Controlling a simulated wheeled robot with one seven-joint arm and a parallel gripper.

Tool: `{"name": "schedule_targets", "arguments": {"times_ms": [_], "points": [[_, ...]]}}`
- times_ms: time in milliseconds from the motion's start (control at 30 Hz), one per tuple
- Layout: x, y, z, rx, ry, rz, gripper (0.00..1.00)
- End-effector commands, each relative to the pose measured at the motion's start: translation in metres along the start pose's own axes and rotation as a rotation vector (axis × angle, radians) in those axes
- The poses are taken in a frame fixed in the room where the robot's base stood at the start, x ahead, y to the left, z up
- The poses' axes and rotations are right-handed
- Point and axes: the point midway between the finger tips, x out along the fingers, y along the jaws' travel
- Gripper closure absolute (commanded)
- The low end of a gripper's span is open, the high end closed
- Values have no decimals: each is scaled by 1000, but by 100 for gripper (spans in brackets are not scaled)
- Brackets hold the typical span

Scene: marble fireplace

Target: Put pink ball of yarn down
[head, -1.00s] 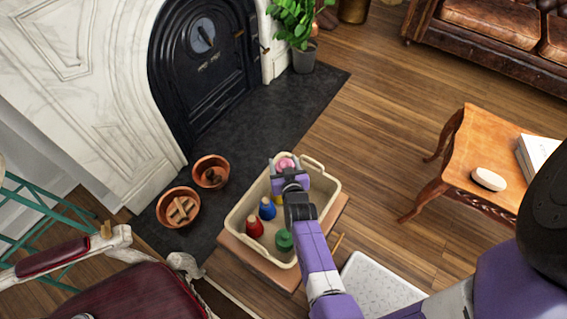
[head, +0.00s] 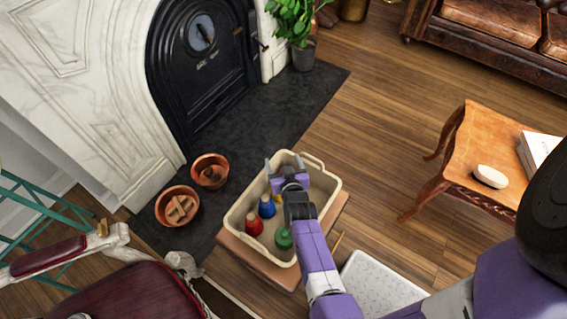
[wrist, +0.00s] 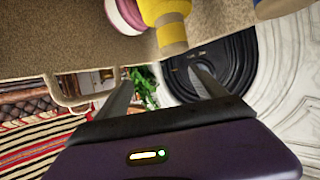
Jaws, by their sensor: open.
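In the head view the bin (head: 329,192) stands on a low wooden stool, and my gripper and arm hide the yarn there. My gripper (head: 284,165) is over the far end of the bin with its fingers spread. In the wrist view the space between the fingertips (wrist: 160,78) is empty, and the yarn is apart from them.
Red (head: 253,224), blue (head: 267,206) and green (head: 283,238) bottles stand in the bin. A red-cushioned chair (head: 130,285) is at lower left.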

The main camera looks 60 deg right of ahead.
Motion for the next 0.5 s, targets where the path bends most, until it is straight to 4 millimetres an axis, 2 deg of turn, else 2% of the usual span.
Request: {"name": "schedule_targets", "arguments": {"times_ms": [267,500], "points": [[-7,0,-17,0,0,0,20],[-41,-2,-12,0,0,-4,20]]}}
